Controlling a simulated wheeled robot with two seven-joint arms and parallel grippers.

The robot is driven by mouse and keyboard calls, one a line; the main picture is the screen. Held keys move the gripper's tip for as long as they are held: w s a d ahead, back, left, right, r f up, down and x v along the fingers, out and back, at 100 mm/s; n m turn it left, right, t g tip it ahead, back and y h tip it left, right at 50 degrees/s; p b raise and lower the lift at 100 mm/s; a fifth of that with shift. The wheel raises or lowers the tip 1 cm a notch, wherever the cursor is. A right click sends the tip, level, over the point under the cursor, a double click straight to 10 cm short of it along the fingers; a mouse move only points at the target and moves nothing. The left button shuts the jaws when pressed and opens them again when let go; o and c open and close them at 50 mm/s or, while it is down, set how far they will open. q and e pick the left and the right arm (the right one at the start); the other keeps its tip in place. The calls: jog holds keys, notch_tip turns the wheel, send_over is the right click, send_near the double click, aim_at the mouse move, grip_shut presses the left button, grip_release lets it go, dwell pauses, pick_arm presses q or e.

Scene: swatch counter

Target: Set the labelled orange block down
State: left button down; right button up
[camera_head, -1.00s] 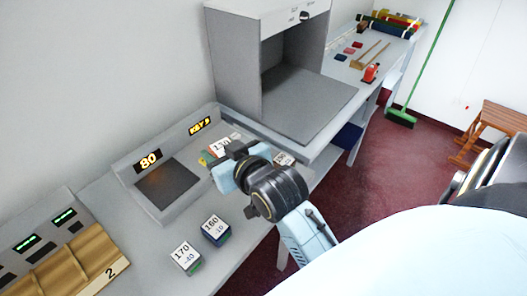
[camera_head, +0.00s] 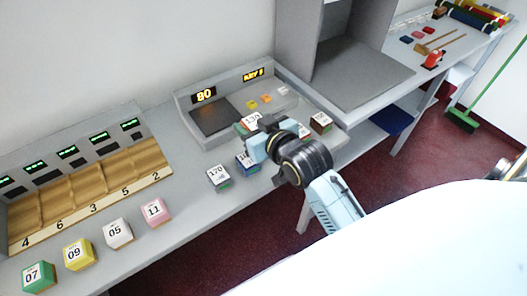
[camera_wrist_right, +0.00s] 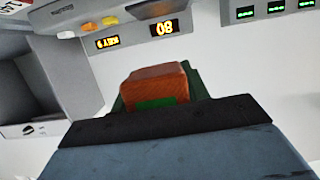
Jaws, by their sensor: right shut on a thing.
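My right gripper (camera_head: 262,138) is shut on the orange block (camera_head: 251,120), whose white label appears to read 130. In the right wrist view the block (camera_wrist_right: 155,82) shows an orange-brown face with a green patch, between the dark fingers. It seems held above the counter; any contact below is hidden. A block labelled 170 (camera_head: 218,174) stands on the counter to the left. A blue-sided block (camera_head: 243,163) beside it is partly hidden by my gripper. A brown block (camera_head: 321,122) stands right of the gripper. My left gripper is not in view.
A grey station with a dark plate (camera_head: 211,119) and displays reading 80 and KEY stands behind; small coloured pieces (camera_head: 266,98) lie in it. A wooden rack (camera_head: 95,190) is at left, with numbered blocks (camera_head: 117,233) in front. Bare counter (camera_head: 185,208) lies left of block 170.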

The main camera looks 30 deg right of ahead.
jog(key=w+d+f, duration=0.1)
jog(key=d+f, duration=0.1)
jog(key=f, duration=0.1)
jog(key=w+d+f, duration=0.1)
jog(key=d+f, duration=0.4)
jog(key=f, duration=0.1)
jog(key=shift+w+d+f, duration=0.2)
jog(key=shift+w+f, duration=0.15)
jog(key=shift+w, duration=0.05)
pick_arm(q)
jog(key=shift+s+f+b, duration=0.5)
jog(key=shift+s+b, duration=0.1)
jog(key=shift+b, duration=0.05)
pick_arm(e)
jog(key=shift+f, duration=2.35)
jog(key=shift+f, duration=0.2)
jog(key=o, duration=1)
